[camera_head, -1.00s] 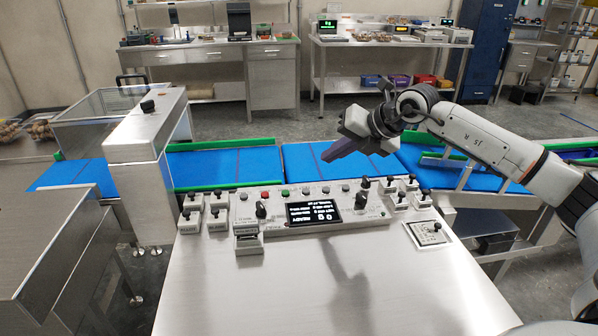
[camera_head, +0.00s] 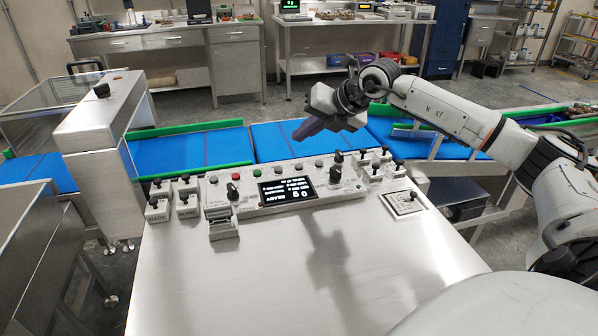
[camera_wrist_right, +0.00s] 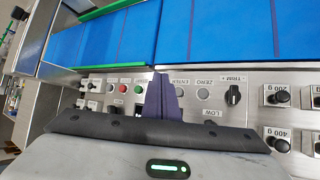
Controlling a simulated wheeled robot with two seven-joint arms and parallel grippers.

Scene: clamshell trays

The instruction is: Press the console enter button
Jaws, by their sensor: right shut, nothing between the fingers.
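The console (camera_head: 245,205) is a grey panel with a row of round buttons along its back edge and a lit display (camera_head: 286,192). In the right wrist view the grey enter button (camera_wrist_right: 180,92) sits under the "ENTER" label, just right of the fingertips. It also shows in the head view (camera_head: 298,167). My right gripper (camera_head: 303,134) has dark purple fingers, shut and empty, held above the back of the console and apart from the buttons. The fingers show in the right wrist view (camera_wrist_right: 160,80) and hide part of the button row. My left gripper is out of view.
Red (camera_wrist_right: 123,88) and green (camera_wrist_right: 138,89) buttons lie left of the fingers; the zero button (camera_wrist_right: 203,93) and trim knob (camera_wrist_right: 233,95) lie right. A blue conveyor (camera_head: 280,142) runs behind. Weights stand at both console ends. The steel tabletop (camera_head: 260,280) in front is clear.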

